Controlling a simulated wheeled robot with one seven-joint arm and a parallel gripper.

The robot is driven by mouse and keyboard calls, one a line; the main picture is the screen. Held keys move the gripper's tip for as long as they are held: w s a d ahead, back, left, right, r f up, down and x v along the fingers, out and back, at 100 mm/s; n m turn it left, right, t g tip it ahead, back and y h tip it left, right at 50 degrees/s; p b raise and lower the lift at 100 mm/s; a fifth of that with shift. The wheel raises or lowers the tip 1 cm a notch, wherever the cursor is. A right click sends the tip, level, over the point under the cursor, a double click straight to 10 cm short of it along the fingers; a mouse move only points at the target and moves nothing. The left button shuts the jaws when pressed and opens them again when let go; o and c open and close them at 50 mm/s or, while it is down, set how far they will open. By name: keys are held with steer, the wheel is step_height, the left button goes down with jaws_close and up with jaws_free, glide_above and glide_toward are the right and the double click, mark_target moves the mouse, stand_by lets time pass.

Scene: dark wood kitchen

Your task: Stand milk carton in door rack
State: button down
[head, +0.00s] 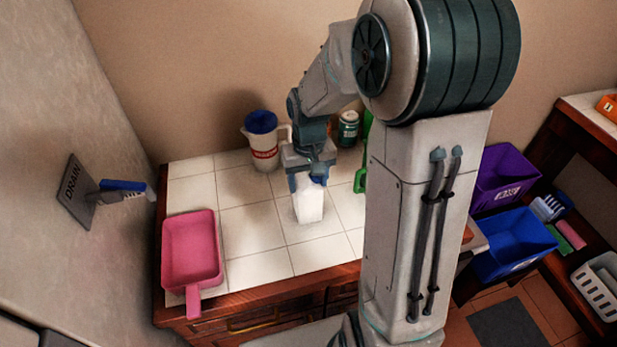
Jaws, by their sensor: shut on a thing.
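The milk carton (309,206) is a white, upright box standing on, or held just above, the white tiled counter; I cannot tell which. My gripper (307,182) comes down from above and is shut on its upper part. The jaws hide the carton's top, and a bit of blue shows between them. I cannot make out a door rack in this view.
A white jug with a blue lid (263,140) and a green jar (348,128) stand behind the gripper. A pink dustpan (191,251) lies on the counter's left. Purple (505,177) and blue (512,243) bins stand at right. Front tiles are clear.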

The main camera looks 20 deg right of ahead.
steer(key=shift+c, duration=2.1)
jaws_free()
steer(key=shift+f, duration=0.1)
